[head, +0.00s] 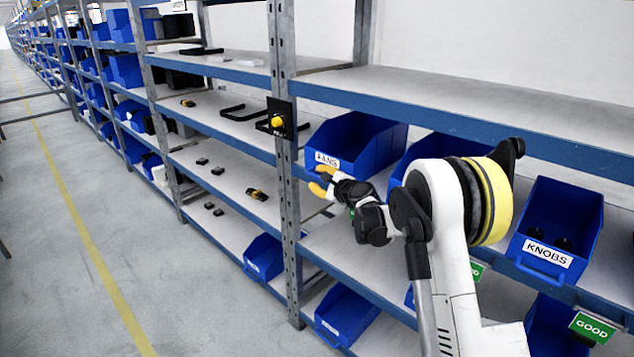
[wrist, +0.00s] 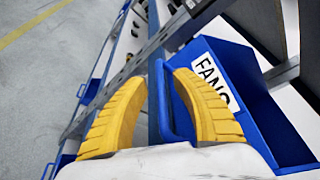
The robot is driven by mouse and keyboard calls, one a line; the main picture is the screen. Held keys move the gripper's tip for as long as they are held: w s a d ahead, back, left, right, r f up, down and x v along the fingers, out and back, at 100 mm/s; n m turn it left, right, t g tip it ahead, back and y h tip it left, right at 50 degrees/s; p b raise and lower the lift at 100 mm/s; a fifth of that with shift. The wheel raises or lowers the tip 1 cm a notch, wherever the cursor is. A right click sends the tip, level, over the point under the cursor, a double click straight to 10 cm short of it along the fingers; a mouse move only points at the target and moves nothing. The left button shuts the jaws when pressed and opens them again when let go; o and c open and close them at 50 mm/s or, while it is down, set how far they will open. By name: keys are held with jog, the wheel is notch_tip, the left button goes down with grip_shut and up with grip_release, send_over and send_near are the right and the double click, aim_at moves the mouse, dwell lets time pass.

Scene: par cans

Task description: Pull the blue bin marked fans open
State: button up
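The blue bin marked FANS (head: 362,139) sits on a middle shelf, just right of a grey upright. Its white label faces the aisle. In the wrist view the FANS bin (wrist: 240,75) fills the right side, with its blue handle (wrist: 161,100) sticking out from the front. My gripper (head: 316,179) is at the bin's front, just below the label. In the wrist view my gripper (wrist: 159,77) has its two yellow fingers apart, with the handle bar between them, close to the right finger. I cannot tell whether they touch.
A black plate with a yellow knob (head: 277,121) is on the upright just left of the bin. A KNOBS bin (head: 551,243) stands farther right on the shelf. More blue bins are below. The aisle floor (head: 110,230) at left is clear.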

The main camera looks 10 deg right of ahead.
jog(key=shift+w+a, duration=0.1)
jog(key=shift+w, duration=0.35)
grip_shut()
jog(key=shift+s+a, duration=0.1)
